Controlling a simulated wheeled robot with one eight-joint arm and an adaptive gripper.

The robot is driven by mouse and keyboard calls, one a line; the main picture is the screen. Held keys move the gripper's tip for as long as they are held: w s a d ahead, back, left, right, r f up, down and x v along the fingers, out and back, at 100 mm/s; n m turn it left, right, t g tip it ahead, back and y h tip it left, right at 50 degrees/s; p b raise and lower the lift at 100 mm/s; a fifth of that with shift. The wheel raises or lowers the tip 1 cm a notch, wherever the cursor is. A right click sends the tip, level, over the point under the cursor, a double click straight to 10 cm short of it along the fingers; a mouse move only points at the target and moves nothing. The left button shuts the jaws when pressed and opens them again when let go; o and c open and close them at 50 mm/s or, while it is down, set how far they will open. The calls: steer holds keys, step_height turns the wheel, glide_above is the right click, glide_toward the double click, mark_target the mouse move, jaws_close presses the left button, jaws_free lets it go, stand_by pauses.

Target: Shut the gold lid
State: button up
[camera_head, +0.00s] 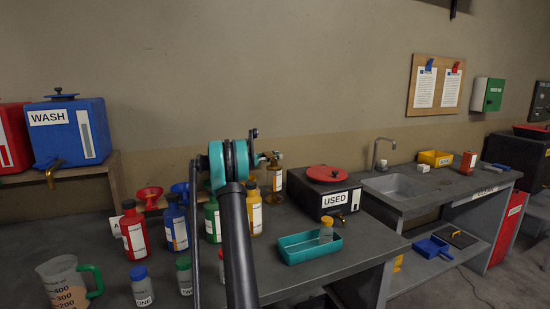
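A small clear jar (326,235) with a gold-yellow lid (326,221) stands upright in a teal tray (290,254) on the grey bench. The lid sits on top of the jar; I cannot tell how tightly. A yellow bottle (255,215) stands behind my arm, and an amber bottle (275,182) stands further back. My black and teal arm rises from the bottom middle. My gripper (264,157) is mostly hidden behind the arm, up and left of the jar and apart from it. I cannot see its fingers clearly.
Red (134,237), blue (176,228) and green bottles and several small jars crowd the bench left of my arm. A measuring jug (67,285) stands front left. A black USED box (324,195) with a red lid is behind the tray. A sink (398,186) is to the right.

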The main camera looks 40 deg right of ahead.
steer(key=shift+c, duration=0.6)
jaws_close()
steer(key=shift+r, duration=0.1)
steer(key=s+a+r+m, duration=0.1)
steer(key=s+r+m, duration=0.15)
steer(key=m, duration=0.65)
steer(key=s+r+m, duration=0.2)
steer(key=r+m, duration=0.2)
steer(key=m, duration=0.4)
steer(key=s+a+f+m, duration=0.1)
steer(key=s+f+m, duration=0.1)
steer(key=m, duration=0.7)
steer(key=s+f+m, duration=0.1)
steer(key=s+m, duration=0.3)
steer(key=m, duration=0.5)
steer(key=shift+s+a+f, duration=0.35)
steer(key=shift+a, duration=0.05)
